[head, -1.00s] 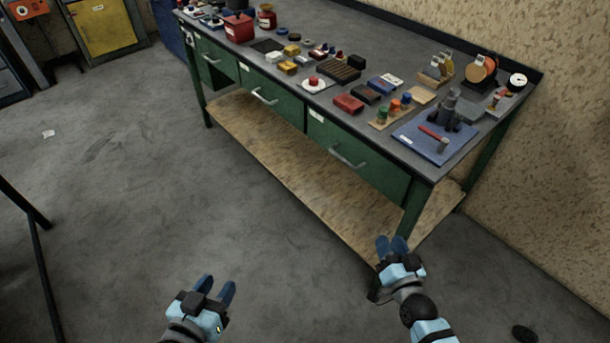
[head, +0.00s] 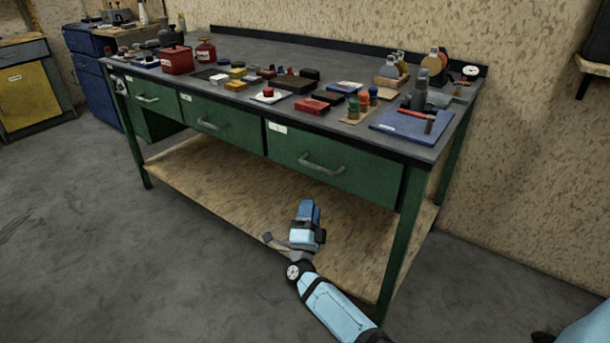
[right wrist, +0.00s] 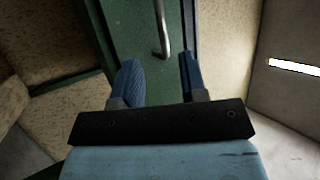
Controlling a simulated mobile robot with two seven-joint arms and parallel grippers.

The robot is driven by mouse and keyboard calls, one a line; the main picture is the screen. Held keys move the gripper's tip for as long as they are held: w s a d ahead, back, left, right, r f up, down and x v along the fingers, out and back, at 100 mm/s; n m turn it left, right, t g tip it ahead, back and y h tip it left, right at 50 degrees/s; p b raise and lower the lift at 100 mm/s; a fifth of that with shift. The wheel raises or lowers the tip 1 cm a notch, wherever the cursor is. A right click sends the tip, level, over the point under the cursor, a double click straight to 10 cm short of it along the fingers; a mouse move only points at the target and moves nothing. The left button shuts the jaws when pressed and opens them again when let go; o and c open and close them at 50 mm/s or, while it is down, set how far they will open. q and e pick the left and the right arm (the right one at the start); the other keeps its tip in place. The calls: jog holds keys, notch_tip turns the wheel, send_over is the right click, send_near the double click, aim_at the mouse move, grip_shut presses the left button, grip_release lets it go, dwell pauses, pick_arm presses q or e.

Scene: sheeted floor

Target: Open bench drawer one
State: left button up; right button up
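The green bench has three closed drawers in a row under its grey top: a left drawer (head: 156,98), a middle drawer (head: 225,127) and a right drawer (head: 350,173), each with a grey bar handle. The drawer labels are too small to read. My right gripper (head: 309,205) is in front of the bench, below the right drawer's handle (head: 322,165) and apart from it. In the right wrist view its two blue fingers (right wrist: 157,64) are open and empty, with a bar handle (right wrist: 161,32) on a green drawer front beyond them. My left gripper is out of view.
The bench top (head: 290,52) is crowded with small parts, red cans and a blue mat (head: 398,124). A wooden lower shelf (head: 215,180) sits below the drawers. A bench leg (head: 398,245) stands right of my right arm. The floor in front is clear.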

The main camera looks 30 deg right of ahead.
aim_at(316, 167)
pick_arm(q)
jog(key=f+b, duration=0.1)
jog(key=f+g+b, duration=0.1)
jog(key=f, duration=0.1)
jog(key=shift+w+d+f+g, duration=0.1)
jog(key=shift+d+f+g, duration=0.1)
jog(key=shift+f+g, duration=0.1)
pick_arm(e)
jog(key=x, duration=1.2)
jog(key=shift+w+d+r, duration=0.15)
jog(key=shift+d+r, duration=0.05)
grip_shut()
